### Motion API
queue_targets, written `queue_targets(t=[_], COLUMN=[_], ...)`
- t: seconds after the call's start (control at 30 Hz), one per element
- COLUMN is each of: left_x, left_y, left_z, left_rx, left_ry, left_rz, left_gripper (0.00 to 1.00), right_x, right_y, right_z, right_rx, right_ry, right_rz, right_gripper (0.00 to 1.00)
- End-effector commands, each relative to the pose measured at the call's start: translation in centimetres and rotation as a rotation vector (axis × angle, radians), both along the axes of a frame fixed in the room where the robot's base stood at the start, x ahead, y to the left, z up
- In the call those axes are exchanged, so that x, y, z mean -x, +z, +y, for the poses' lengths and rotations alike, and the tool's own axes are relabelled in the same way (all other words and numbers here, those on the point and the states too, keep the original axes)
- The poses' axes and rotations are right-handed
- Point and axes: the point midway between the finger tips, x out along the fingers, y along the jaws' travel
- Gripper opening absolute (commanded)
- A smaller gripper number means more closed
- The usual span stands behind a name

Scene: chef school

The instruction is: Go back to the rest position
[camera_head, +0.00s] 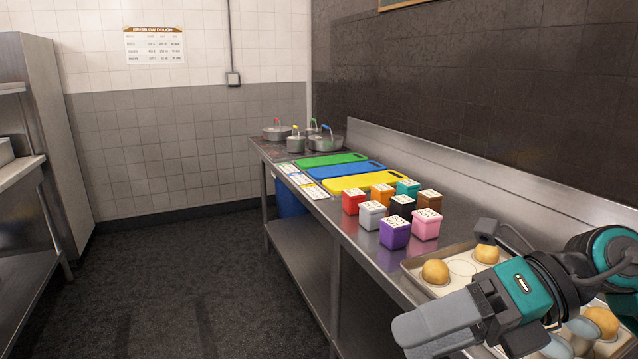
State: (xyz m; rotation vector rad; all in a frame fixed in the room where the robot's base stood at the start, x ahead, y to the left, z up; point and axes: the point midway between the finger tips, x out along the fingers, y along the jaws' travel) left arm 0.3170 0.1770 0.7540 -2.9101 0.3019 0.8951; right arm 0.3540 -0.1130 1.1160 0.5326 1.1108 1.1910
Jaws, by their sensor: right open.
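My right gripper (440,285) comes in from the lower right of the head view. Its fingers are spread apart and I see nothing between them. It is over the near left part of a baking tray (409,268). The tray holds round golden dough balls, one (435,271) near the gripper, another (487,252) behind it and one (601,322) to the right of the arm. My right arm hides part of the tray. My left gripper is not in view.
Several coloured boxes, such as a purple one (394,232), stand on the steel counter (458,222) behind the tray. Green, blue and yellow boards (372,182) and lidded pots (325,141) lie farther back. A steel shelf unit (22,172) stands left. The floor (180,285) between is clear.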

Motion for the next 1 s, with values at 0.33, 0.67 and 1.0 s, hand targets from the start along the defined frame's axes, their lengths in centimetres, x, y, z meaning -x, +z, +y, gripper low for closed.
queue_targets(t=[0.33,0.67,1.0], left_x=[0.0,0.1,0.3], left_y=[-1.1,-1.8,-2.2], left_z=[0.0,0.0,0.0], left_rx=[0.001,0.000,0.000], left_ry=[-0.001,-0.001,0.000], left_rz=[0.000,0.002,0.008], left_gripper=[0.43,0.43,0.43], right_x=[-6.3,-5.6,3.4], right_y=[-3.2,-25.6,-37.9], right_z=[0.4,-6.2,-6.5], right_rx=[-0.996,-1.308,-1.210], right_ry=[-0.501,-1.403,-1.872], right_rz=[0.653,1.357,1.745], right_gripper=[0.84,0.84,0.84])
